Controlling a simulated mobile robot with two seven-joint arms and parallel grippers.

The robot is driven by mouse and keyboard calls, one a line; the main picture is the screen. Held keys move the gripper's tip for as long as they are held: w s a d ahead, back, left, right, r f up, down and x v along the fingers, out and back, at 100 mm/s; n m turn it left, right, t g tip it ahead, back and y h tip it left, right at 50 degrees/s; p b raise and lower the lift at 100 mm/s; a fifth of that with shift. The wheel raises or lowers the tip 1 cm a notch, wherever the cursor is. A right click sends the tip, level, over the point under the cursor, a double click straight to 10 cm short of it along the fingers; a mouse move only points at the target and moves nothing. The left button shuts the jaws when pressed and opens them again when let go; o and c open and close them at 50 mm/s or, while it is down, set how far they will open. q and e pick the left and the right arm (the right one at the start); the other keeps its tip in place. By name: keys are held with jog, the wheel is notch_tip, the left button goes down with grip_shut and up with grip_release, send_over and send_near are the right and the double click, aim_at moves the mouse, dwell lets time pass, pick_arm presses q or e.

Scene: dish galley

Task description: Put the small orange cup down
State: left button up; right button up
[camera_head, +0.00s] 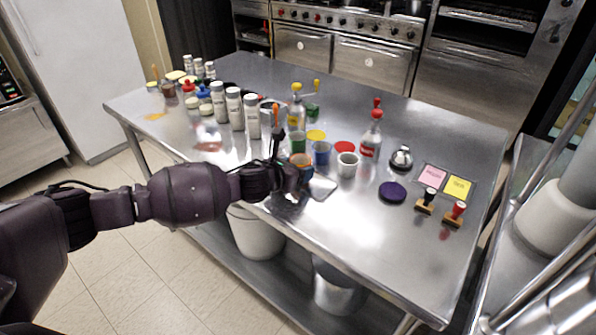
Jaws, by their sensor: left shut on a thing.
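A blue cup (322,154), a green cup (298,141) and a white cup (347,165) stand just behind and to the right. My right gripper is not in view.
A red-capped bottle (371,138) stands behind the white cup. Several white shakers (235,108) stand at left. Two stamps (455,214) are at right. The front right tabletop is clear.

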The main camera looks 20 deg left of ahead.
pick_arm(q)
jog(key=shift+f, duration=0.3)
jog(key=shift+r, duration=0.15)
jog(key=o, duration=1)
jog(key=shift+f, duration=0.2)
jog(key=shift+o, duration=0.2)
jog(key=shift+r, duration=0.1)
